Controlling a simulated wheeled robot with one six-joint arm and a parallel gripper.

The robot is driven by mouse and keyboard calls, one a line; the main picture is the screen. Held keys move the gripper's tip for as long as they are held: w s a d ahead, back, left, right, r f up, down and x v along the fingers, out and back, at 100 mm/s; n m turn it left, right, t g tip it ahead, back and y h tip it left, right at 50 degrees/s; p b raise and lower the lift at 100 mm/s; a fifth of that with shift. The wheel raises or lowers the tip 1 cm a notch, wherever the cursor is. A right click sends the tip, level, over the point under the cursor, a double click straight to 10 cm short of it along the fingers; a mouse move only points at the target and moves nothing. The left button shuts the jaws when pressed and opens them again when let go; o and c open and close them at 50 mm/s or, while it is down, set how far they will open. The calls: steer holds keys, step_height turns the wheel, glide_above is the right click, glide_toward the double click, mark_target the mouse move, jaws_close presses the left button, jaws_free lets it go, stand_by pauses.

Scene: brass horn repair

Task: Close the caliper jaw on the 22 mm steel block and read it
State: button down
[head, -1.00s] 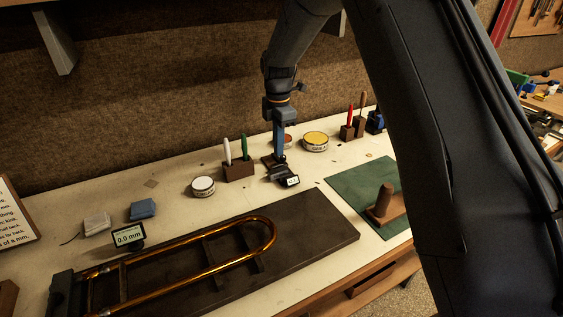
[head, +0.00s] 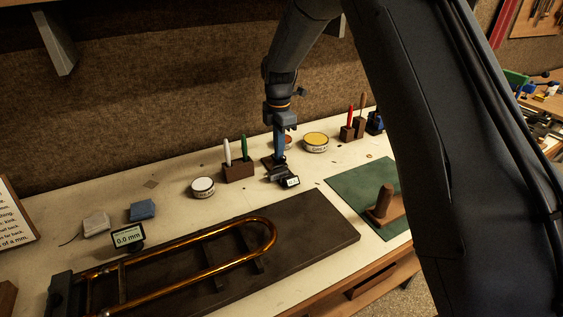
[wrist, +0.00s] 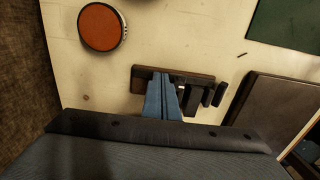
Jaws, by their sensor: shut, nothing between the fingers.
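The caliper (head: 276,173) is a small dark fixture on a brown base on the white bench, with a small lit display (head: 291,182) at its front. Its reading is too small to make out. My gripper (head: 279,158) points down at the caliper's left part, its blue fingers together with nothing between them. In the wrist view the fingertips (wrist: 160,78) overlap the brown base (wrist: 190,73), beside several dark upright pieces (wrist: 208,97) to their right. I cannot tell whether the fingers touch the jaw. I cannot single out the steel block among these pieces.
A dark board with a brass slide (head: 265,228) lies in front, beside a display reading 0.0 mm (head: 127,237). Pen holders (head: 238,172), a white tin (head: 202,187) and a yellow-topped tin (head: 315,142) stand nearby. A green mat (head: 350,184) lies right.

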steer(key=shift+s+d+p, duration=0.25)
steer(key=shift+s+p, duration=0.1)
steer(key=shift+s, duration=0.25)
steer(key=shift+s+d+p, duration=0.25)
steer(key=shift+s+p, duration=0.05)
steer(key=shift+s, duration=0.25)
stand_by(0.7)
steer(key=shift+w+a, duration=0.1)
steer(key=shift+w, duration=0.05)
steer(key=shift+w+a, duration=0.15)
steer(key=shift+w, duration=0.25)
step_height(320, 180, up, 8)
steer(key=p, duration=0.3)
steer(key=shift+p, duration=0.35)
stand_by(0.5)
stand_by(0.3)
